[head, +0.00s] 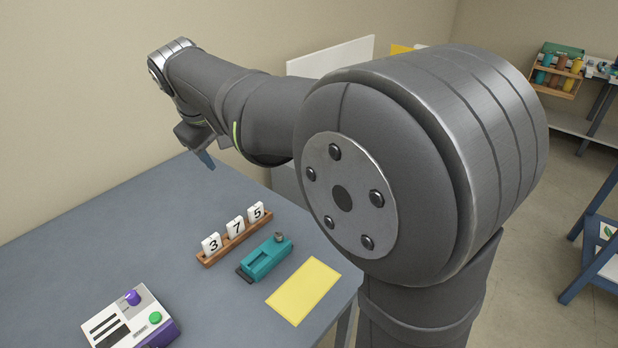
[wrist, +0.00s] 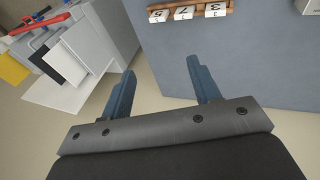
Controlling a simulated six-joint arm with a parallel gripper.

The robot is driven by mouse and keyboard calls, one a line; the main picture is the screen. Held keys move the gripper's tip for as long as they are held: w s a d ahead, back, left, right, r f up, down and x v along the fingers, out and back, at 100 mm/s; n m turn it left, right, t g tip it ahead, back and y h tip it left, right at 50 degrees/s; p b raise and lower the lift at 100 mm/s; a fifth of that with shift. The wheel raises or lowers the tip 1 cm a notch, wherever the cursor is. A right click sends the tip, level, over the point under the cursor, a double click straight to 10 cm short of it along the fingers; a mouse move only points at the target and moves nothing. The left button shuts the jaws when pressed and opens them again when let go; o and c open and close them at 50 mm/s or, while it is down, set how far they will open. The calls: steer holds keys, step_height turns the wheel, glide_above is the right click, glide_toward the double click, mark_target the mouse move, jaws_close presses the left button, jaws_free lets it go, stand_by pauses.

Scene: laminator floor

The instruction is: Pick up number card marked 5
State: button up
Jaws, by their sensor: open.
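The number card marked 5 (head: 257,212) is a white tile with a black digit. It stands at the right end of a wooden rack (head: 236,245), beside the cards marked 7 (head: 235,226) and 3 (head: 212,244). In the wrist view the 5 card (wrist: 158,16) shows upside down at the top, at the left end of the rack. My gripper (wrist: 160,75) is open with nothing between its two blue fingers. In the head view one blue fingertip (head: 206,160) shows above the table's far edge, well apart from the rack.
A teal device (head: 266,258) lies close in front of the rack on the blue-grey table (head: 150,215). A yellow sheet (head: 303,290) lies near the table's right edge. A white and purple machine (head: 130,318) stands at front left. The table behind the rack is clear.

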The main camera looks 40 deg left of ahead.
steer(key=shift+w+f, duration=0.1)
steer(key=g+h, duration=0.2)
steer(key=g, duration=0.2)
glide_above(255, 206)
step_height(255, 206, down, 12)
steer(key=f, duration=1.2)
steer(key=shift+w+a+f, duration=0.1)
steer(key=shift+w+a, duration=0.05)
steer(key=shift+a, duration=0.05)
steer(key=shift+d+f, duration=0.2)
steer(key=shift+f, duration=2.5)
steer(key=shift+c, duration=0.3)
steer(key=c, duration=0.7)
